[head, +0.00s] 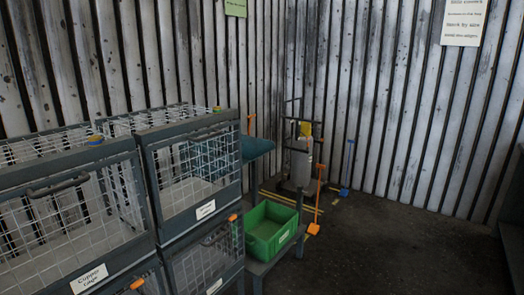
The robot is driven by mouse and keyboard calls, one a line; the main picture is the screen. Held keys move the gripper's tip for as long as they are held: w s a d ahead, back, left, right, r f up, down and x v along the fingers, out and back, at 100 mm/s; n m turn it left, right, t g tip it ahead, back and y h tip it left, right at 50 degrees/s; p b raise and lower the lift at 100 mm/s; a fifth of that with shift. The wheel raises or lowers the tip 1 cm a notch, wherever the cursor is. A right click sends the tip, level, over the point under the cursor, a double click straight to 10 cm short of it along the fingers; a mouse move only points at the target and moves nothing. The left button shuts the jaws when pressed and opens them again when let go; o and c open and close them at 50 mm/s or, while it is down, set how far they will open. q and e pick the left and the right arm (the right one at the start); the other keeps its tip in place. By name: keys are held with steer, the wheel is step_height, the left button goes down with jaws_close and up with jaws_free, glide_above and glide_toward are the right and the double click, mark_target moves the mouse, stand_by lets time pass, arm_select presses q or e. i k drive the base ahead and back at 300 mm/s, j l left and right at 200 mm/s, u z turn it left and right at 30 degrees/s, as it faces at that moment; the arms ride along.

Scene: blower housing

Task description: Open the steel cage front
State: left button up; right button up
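A steel cage with a wire-mesh front and grey frame (193,173) stands left of centre, its front shut. A dark handle runs along its upper bar, and a white label (205,209) is fixed at its lower edge. A second cage (72,214), labelled "Copper cage", stands nearer at the left, also shut, with a handle (58,184). More mesh cages with orange latches sit beneath both. I cannot tell which one the task means. Neither of my grippers is in view.
A green bin (268,231) sits on a low grey stand right of the cages. A grey cylinder on a trolley (299,160), an orange-handled tool (317,200) and a blue-handled tool (348,170) stand by the corrugated wall. The dark floor (400,250) at right is clear.

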mark_target(169, 262)
steer(key=i+j+z, duration=0.15)
steer(key=j+z, duration=0.2)
steer(key=i+j+z, duration=0.1)
steer(key=j+z, duration=0.6)
steer(key=i, duration=0.05)
